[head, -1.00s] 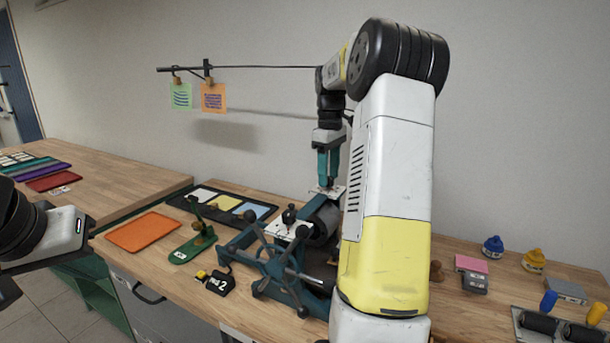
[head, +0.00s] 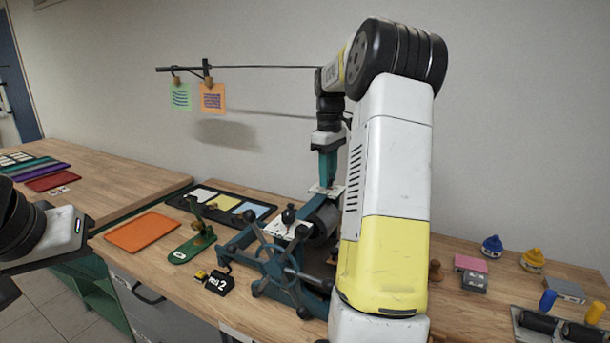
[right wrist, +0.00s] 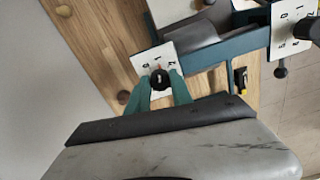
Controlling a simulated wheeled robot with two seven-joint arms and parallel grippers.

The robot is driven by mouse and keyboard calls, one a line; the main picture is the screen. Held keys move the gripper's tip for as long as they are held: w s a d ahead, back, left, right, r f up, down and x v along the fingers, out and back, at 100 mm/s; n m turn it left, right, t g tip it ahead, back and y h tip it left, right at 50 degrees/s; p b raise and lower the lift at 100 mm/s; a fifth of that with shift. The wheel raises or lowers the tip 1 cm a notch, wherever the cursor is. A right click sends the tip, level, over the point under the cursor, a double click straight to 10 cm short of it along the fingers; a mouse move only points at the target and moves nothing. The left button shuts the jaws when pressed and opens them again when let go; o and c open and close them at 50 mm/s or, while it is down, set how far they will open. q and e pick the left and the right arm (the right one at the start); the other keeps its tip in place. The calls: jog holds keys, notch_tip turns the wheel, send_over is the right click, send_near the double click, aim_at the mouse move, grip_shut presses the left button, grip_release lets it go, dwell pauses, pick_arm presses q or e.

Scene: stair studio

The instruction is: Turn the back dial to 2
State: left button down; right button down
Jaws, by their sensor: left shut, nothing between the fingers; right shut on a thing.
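The back dial is a black knob (right wrist: 159,79) on a white plate (right wrist: 140,62) with printed marks, at the rear of the teal press (head: 285,262). In the right wrist view my right gripper (right wrist: 161,88) has its two teal fingers closed on the sides of this knob. In the head view the right gripper (head: 327,183) points straight down at the back plate. I cannot tell exactly which mark the knob points to. The front dial (head: 288,216) stands nearer on its own white plate, untouched. Only my left arm's wrist shows at the left edge; its fingers are out of sight.
A spoked handwheel (head: 272,262) is at the press front. A black tag (head: 219,282) reading 2, a green stand (head: 190,250) and an orange tray (head: 142,232) lie left of it.

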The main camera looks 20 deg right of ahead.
jog(key=m, duration=0.4)
jog(key=shift+m, duration=2.6)
jog(key=c, duration=1.1)
grip_release()
notch_tip(320, 180, up, 8)
jog(key=shift+f, duration=0.1)
